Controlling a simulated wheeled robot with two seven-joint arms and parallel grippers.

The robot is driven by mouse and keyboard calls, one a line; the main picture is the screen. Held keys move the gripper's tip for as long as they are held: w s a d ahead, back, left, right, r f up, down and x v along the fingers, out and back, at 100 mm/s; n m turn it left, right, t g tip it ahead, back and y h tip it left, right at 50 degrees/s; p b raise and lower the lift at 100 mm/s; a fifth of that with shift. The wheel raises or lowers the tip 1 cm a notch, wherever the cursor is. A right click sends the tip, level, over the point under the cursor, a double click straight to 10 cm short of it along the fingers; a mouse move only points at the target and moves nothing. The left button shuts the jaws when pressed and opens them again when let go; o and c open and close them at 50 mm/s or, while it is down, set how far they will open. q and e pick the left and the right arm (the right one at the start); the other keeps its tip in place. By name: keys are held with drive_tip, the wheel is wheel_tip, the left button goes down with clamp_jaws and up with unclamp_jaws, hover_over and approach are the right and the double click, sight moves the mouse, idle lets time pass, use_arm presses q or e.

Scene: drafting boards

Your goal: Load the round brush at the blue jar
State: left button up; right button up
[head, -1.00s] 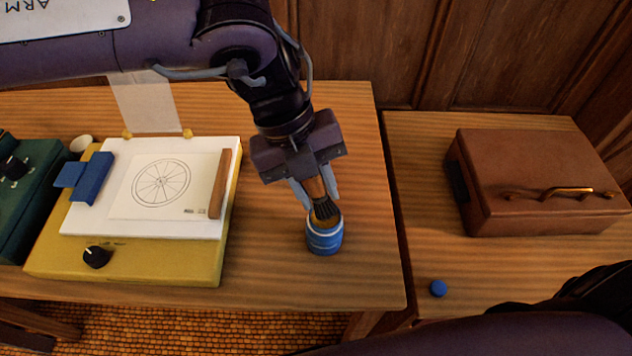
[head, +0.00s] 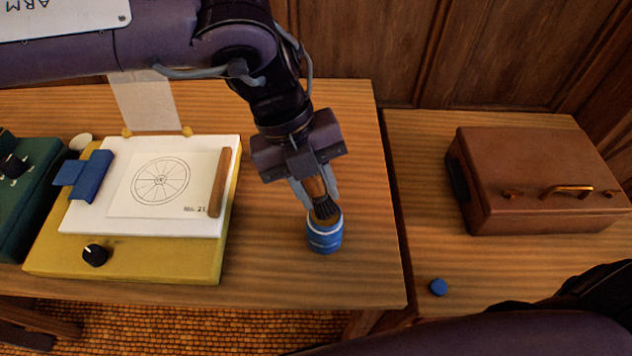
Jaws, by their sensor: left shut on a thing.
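The round brush (head: 316,187) has a brown handle and dark bristles. My left gripper (head: 314,190) is shut on it and holds it bristles down, slightly tilted. The blue jar (head: 325,238) stands open near the right end of the left table. The bristles are at the jar's mouth, with their tip at or just inside the rim; I cannot tell how deep. A purple arm part of mine crosses the bottom right, but my right gripper is not in view.
A yellow board (head: 150,265) holds a white sheet with a wheel drawing (head: 160,180), a blue clamp (head: 85,175) and a wooden strip (head: 219,182). A brown case (head: 540,175) and a blue cap (head: 438,287) are on the right table. Wood around the jar is clear.

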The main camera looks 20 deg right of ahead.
use_arm(q)
drive_tip(key=shift+f+b, duration=0.3)
drive_tip(key=shift+f, duration=0.2)
drive_tip(key=shift+f, duration=0.1)
idle(1.1)
wheel_tip(320, 180, up, 7)
drive_tip(key=p, duration=0.6)
idle(0.9)
